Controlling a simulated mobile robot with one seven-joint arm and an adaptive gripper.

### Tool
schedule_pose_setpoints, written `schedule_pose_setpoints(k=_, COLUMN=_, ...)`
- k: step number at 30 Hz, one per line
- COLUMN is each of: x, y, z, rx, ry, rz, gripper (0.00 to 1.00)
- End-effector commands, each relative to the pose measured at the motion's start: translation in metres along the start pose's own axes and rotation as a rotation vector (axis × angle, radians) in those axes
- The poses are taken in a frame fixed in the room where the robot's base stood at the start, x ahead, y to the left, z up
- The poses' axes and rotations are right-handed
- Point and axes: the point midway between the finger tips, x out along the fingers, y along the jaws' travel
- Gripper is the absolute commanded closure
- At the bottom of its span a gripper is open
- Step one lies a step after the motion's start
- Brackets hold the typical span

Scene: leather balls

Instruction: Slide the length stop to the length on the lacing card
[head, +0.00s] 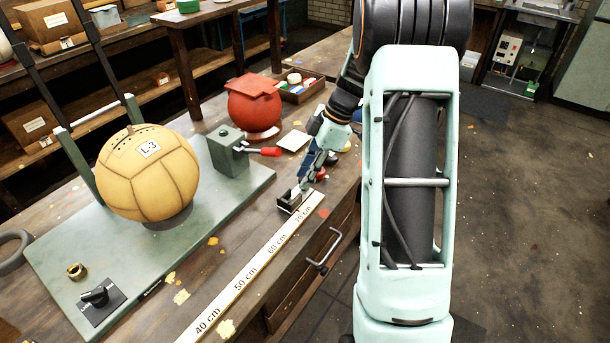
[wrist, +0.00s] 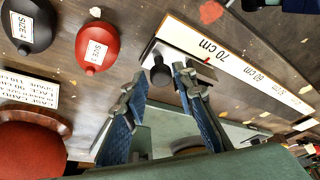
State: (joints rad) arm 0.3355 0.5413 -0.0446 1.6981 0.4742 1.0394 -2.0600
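The length stop, a metal slider with a black knob, sits at the 70 cm end of the white ruler (head: 242,273). It shows in the head view (head: 289,203) and wrist view (wrist: 161,76). My gripper (head: 302,186) is low over it. In the wrist view my gripper (wrist: 162,72) is open, its two blue fingers apart at either side of the knob, with gaps visible. The lacing card (head: 293,140) lies on the bench beyond; in the wrist view (wrist: 32,90) its small print is not clearly readable. A tan ball labelled L-3 (head: 148,175) rests on the green stand.
A red ball-shaped container (head: 254,105) and a green block with a red-handled lever (head: 229,152) stand behind. Red (wrist: 97,48) and black (wrist: 30,22) size-labelled bulbs lie near my gripper. The ruler toward 40 cm is clear.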

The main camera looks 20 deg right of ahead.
Motion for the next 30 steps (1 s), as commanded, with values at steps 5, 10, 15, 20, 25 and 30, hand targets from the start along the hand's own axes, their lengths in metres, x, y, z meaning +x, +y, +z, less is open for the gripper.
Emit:
schedule_pose_setpoints(k=5, x=0.001, y=-0.001, z=0.0, rx=0.001, ry=0.001, rz=-0.002, gripper=0.64)
schedule_pose_setpoints(k=10, x=0.0, y=-0.001, z=0.0, rx=0.001, ry=0.002, rz=-0.003, gripper=0.64)
schedule_pose_setpoints(k=15, x=-0.014, y=0.0, z=0.0, rx=0.001, ry=0.002, rz=0.0, gripper=0.64)
schedule_pose_setpoints(k=20, x=-0.047, y=0.0, z=0.001, rx=0.001, ry=0.0, rz=0.002, gripper=0.64)
schedule_pose_setpoints(k=25, x=-0.083, y=0.0, z=0.001, rx=0.001, ry=0.0, rz=0.002, gripper=0.64)
schedule_pose_setpoints(k=30, x=-0.108, y=0.0, z=0.0, rx=0.001, ry=0.001, rz=0.0, gripper=0.64)
